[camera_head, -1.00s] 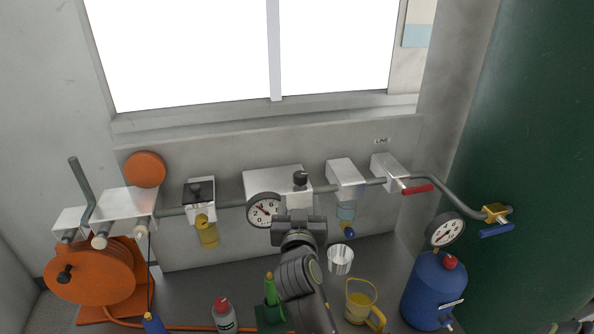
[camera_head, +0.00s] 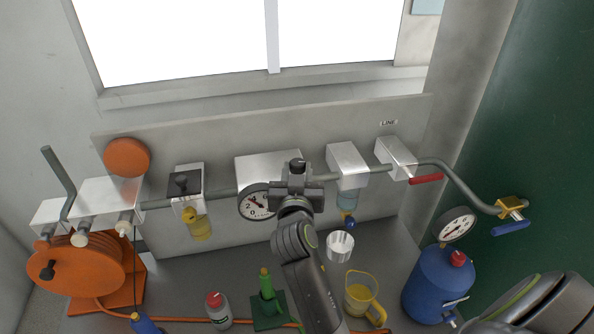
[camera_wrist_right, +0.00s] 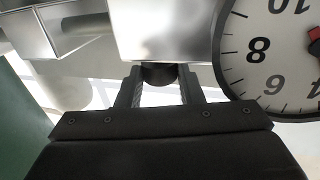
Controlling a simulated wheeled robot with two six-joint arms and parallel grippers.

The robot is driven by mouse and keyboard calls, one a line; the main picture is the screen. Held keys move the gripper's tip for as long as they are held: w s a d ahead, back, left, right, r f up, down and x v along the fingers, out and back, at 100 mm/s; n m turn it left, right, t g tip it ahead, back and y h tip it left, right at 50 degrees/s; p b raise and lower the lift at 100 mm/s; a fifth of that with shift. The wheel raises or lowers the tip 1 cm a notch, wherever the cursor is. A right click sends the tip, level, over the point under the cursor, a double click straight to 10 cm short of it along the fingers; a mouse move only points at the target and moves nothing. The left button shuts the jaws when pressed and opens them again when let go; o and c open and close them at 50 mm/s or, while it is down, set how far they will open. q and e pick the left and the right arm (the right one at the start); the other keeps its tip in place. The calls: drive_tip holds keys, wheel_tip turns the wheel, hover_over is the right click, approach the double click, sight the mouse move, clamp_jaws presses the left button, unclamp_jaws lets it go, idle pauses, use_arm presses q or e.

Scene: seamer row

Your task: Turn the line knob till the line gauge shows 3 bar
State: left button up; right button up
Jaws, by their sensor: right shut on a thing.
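The dark line knob (camera_head: 297,162) sits at the front of a white regulator block (camera_head: 262,168) on the wall pipe. My right gripper (camera_head: 297,178) is at the knob and shut on it. In the right wrist view the knob (camera_wrist_right: 160,76) shows between the two fingers (camera_wrist_right: 160,88), below the metal block. The round white line gauge (camera_head: 254,203) is just left of the gripper, its right edge partly covered. In the right wrist view its dial (camera_wrist_right: 265,55) is upside down and cut off, with part of a red needle; the reading is not clear. My left gripper is out of view.
A second gauge (camera_head: 458,225) stands on a blue tank (camera_head: 437,285) at right. A red-handled valve (camera_head: 425,179) is right along the pipe.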

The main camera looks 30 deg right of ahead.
drive_tip(key=c, duration=0.4)
drive_tip(key=shift+s+d+r+n+t+y+p, duration=0.1)
drive_tip(key=shift+n+t+y+p, duration=0.2)
drive_tip(key=shift+y+p, duration=0.25)
drive_tip(key=shift+d+r+n+t+y+p, duration=0.1)
drive_tip(key=shift+n+t+y+p, duration=0.1)
drive_tip(key=shift+n+y+p, duration=0.3)
drive_tip(key=shift+d+f+n+t+y+p, duration=0.15)
drive_tip(key=shift+n+t+y+p, duration=0.45)
drive_tip(key=shift+y, duration=0.55)
drive_tip(key=o, duration=1)
drive_tip(key=shift+f, duration=0.1)
